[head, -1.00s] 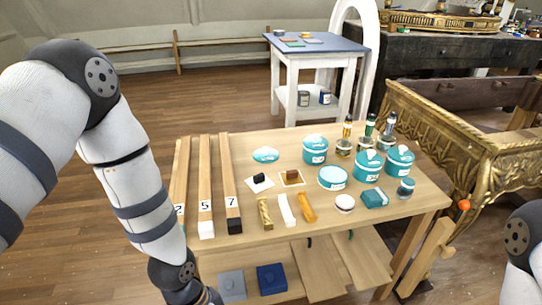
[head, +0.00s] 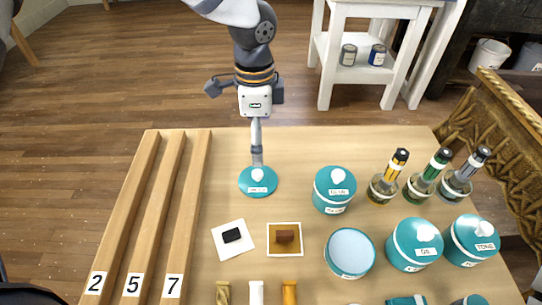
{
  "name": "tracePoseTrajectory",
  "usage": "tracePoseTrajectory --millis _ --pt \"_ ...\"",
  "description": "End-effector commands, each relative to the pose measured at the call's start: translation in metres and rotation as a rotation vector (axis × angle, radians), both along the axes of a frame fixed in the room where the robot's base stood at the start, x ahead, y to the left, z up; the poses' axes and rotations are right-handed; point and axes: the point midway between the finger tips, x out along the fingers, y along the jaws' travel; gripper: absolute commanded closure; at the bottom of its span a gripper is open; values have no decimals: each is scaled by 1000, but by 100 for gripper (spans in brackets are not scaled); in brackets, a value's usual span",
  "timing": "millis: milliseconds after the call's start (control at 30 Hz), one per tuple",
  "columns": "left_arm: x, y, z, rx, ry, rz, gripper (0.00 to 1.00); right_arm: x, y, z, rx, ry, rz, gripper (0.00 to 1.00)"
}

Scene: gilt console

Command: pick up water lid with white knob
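The teal lid with a white knob (head: 258,187) lies flat near the back of the wooden table, apart from the jars. Its small label is too blurred to read. My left gripper (head: 257,166) points down over it, fingertips at the white knob. The fingers line up as one narrow column from this angle, so their gap is hidden. The lid appears to rest on the table. A teal jar with a pale open top (head: 350,252) stands to the front right. My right gripper is not in view.
Lidded teal jars stand to the right, at the back (head: 334,190) and front (head: 414,244). Numbered wooden bars (head: 153,215) lie left.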

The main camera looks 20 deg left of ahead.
Motion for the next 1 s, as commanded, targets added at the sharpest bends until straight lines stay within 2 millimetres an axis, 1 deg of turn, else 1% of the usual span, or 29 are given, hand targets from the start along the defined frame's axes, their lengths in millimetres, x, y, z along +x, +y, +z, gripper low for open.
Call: tracePoseTrajectory --millis 33,133,200,367,533,633,833,867,900,967,1000 --pt "-2 0 -16 0 12 1 0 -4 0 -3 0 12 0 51" --pt "-3 0 -41 0 14 1 0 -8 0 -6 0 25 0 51" --pt "-2 0 -53 1 13 1 0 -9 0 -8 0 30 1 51" --pt "-2 1 -73 0 10 2 0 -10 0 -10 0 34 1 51" --pt "-2 2 -106 -1 9 0 0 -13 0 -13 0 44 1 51" --pt "-2 2 -115 -1 6 0 0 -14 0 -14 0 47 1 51" --pt "-1 2 -115 -1 2 0 0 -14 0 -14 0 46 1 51" --pt "-1 2 -115 -1 2 0 5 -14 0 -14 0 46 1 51" --pt "-1 2 -115 -1 2 0 14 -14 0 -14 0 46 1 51" --pt "-1 2 -115 -1 3 0 27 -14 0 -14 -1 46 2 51" --pt "-1 2 -115 -1 3 0 36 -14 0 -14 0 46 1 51"
